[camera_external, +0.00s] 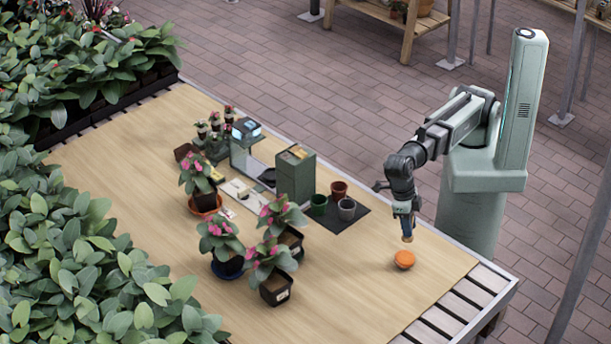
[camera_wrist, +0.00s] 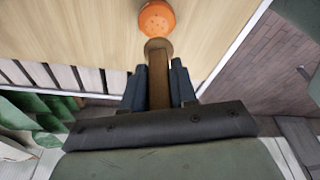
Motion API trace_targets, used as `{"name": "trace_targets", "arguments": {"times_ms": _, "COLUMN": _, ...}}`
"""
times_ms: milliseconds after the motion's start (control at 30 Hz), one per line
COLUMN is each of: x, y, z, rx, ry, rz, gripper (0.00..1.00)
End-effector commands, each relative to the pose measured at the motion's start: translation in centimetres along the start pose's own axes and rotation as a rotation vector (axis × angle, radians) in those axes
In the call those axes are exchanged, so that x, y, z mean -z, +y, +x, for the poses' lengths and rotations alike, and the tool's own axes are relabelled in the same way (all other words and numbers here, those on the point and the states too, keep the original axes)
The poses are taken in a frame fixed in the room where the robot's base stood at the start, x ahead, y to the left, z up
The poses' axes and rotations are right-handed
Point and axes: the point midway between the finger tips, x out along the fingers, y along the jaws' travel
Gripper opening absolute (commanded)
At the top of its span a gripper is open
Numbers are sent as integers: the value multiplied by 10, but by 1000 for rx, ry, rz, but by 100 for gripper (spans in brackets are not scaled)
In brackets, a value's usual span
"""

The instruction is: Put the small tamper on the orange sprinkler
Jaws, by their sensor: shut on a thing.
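The small tamper (camera_wrist: 159,78) is brown and wood-like, with a round end. My gripper (camera_wrist: 159,75) is shut on it, with a dark finger on each side. In the external view my gripper (camera_external: 405,212) points down, and the tamper's lower end (camera_external: 407,238) shows below the fingers. The orange sprinkler (camera_external: 404,259) is a small round orange thing on the wooden table. The tamper is just above it in that view, seemingly with a small gap. In the wrist view the orange sprinkler (camera_wrist: 157,18) is at the top edge, just beyond the tamper's round end.
Several potted pink-flowered plants (camera_external: 273,268) stand on the table (camera_external: 340,300) to the left. The table around the orange sprinkler is clear, with a slatted edge (camera_external: 465,305) to the right.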

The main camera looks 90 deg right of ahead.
Motion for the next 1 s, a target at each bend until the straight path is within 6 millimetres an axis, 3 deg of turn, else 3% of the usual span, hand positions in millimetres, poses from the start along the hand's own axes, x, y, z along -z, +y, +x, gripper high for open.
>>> {"name": "trace_targets", "arguments": {"times_ms": 100, "x": -4, "y": -1, "z": 16, "rx": 1, "ry": 0, "rz": 1, "gripper": 0}}
{"name": "trace_targets", "arguments": {"times_ms": 367, "x": -7, "y": 0, "z": 30, "rx": 0, "ry": -1, "rz": 2, "gripper": 0}}
{"name": "trace_targets", "arguments": {"times_ms": 633, "x": -14, "y": 0, "z": 57, "rx": 1, "ry": -1, "rz": 2, "gripper": 0}}
{"name": "trace_targets", "arguments": {"times_ms": 1000, "x": -14, "y": 0, "z": 60, "rx": 0, "ry": -1, "rz": 1, "gripper": 0}}
